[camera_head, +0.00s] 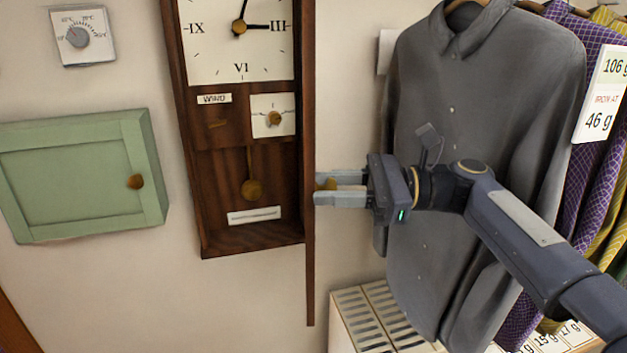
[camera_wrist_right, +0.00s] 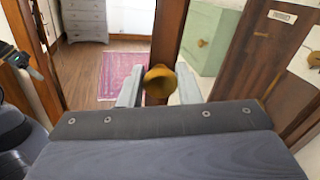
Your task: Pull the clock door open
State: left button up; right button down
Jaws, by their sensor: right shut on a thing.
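The wall clock (camera_head: 221,165) is a tall dark wooden case with a white dial and a brass pendulum. Its door (camera_head: 309,240) is a narrow wooden frame, seen almost edge-on at the case's right side, standing out from it. My right gripper (camera_head: 338,190) reaches in from the right, its fingers around the brass door knob (camera_head: 328,184). In the right wrist view the knob (camera_wrist_right: 160,80) sits between the two fingers, in front of the upright door frame (camera_wrist_right: 167,42). My left gripper is not seen in the head view.
A grey shirt (camera_head: 480,130) hangs close behind my right gripper, with more clothes to the right. A box with slotted sides (camera_head: 362,322) stands below. A green wall cabinet (camera_head: 75,180) is left of the clock. Wall between cabinet and clock is clear.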

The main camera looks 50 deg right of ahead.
jog(key=shift+s+d, duration=0.15)
jog(key=shift+d, duration=0.05)
dwell(0.3)
jog(key=c, duration=1.1)
grip_release()
jog(key=shift+o, duration=0.2)
jog(key=shift+r, duration=0.1)
